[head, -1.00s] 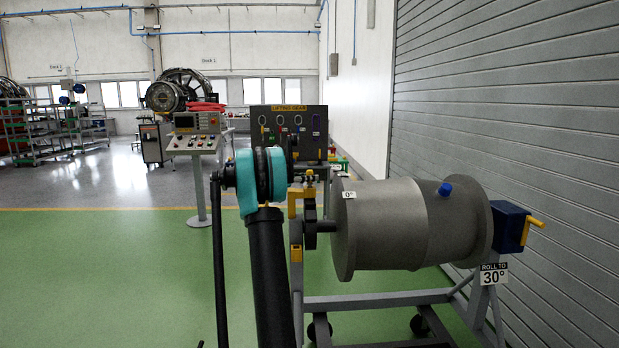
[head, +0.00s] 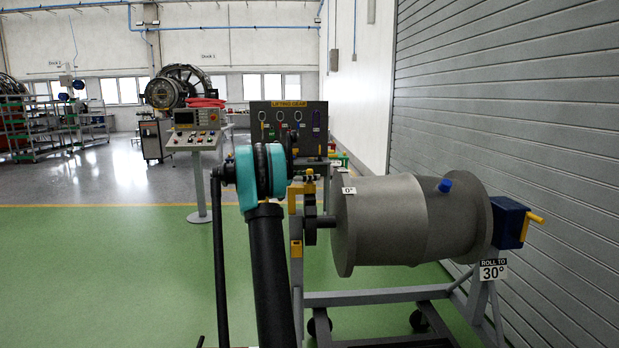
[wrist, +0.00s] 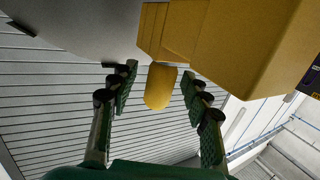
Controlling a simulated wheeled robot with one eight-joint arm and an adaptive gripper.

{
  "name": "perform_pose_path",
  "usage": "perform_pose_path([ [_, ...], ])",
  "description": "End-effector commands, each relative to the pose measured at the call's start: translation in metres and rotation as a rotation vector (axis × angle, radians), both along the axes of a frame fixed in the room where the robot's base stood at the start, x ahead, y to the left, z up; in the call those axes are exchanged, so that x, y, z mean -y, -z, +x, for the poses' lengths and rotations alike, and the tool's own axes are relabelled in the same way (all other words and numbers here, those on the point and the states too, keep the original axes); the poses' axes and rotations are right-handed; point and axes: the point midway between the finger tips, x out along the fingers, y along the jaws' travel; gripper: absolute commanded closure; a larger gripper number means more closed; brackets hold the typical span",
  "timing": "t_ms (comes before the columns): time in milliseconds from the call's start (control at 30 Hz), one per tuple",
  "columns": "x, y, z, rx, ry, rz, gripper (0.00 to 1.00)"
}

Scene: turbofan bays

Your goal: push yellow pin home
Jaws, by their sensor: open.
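The yellow pin (wrist: 160,86) shows in the wrist view as a rounded yellow end below a yellow block (wrist: 235,40). My gripper (wrist: 159,76) is open, with one dark green finger on each side of the pin. I see gaps between the fingers and the pin; no contact shows. In the head view a yellow bracket (head: 293,198) with a small yellow top piece stands at the left end of the grey drum (head: 390,222). Whether that top piece is the pin I cannot tell. My gripper is not clear there behind my arm.
The drum rests on a grey wheeled stand (head: 385,296), with a blue box (head: 508,222) and yellow handle at its right end. A "ROLL TO 30°" sign (head: 493,270) hangs there. A grey shutter (head: 510,110) is close at right.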

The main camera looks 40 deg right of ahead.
Motion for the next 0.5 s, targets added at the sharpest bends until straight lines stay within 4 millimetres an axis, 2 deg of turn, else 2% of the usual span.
perform_pose_path([
  [167,-0.010,-0.001,0.001,0.000,-0.001,0.000,0.52],
  [500,-0.076,-0.006,0.008,-0.001,-0.003,0.000,0.52],
])
